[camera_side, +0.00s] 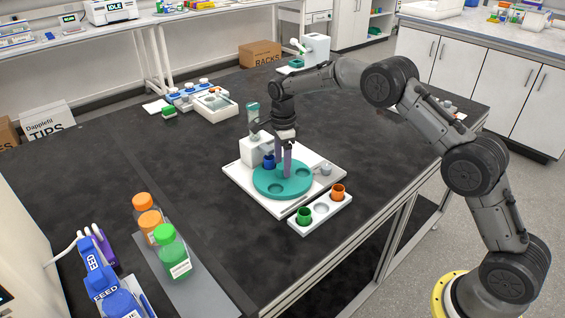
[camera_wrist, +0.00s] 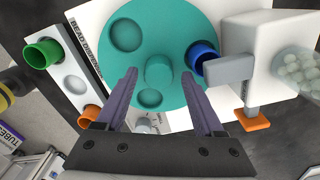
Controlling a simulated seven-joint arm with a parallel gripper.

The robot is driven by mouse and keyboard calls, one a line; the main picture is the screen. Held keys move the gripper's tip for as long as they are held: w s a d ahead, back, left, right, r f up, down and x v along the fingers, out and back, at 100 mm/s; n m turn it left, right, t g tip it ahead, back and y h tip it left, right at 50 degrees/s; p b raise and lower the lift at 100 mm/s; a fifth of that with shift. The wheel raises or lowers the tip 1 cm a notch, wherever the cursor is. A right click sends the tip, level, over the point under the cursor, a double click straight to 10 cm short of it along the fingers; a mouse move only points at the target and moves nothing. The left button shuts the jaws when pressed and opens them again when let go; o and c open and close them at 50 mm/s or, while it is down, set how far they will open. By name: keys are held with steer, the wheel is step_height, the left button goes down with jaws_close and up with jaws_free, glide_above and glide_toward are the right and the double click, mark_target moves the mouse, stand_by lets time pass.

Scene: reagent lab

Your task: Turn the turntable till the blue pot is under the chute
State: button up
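The teal turntable (camera_side: 283,186) lies on a white base plate on the black bench; it also shows in the wrist view (camera_wrist: 185,25). A raised teal hub (camera_wrist: 158,70) stands at its middle, and empty round recesses show around it. The blue pot (camera_wrist: 203,52) sits at the turntable's edge, close to the white dispenser (camera_wrist: 275,45). The grey chute (camera_wrist: 229,69) reaches from the dispenser to the pot and its end overlaps part of the pot's rim in the wrist view. My gripper (camera_wrist: 160,75) is open, pointing down, with its fingers apart on either side of the hub.
A white rack (camera_side: 321,210) beside the plate holds a green pot (camera_side: 304,216) and an orange pot (camera_side: 338,192), with an empty recess between. An orange tab (camera_wrist: 252,120) sticks out under the dispenser. Bottles (camera_side: 172,254) stand at front left.

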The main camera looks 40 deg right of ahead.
stand_by(0.3)
step_height(320, 180, up, 14)
steer(key=shift+f, duration=0.2)
stand_by(0.3)
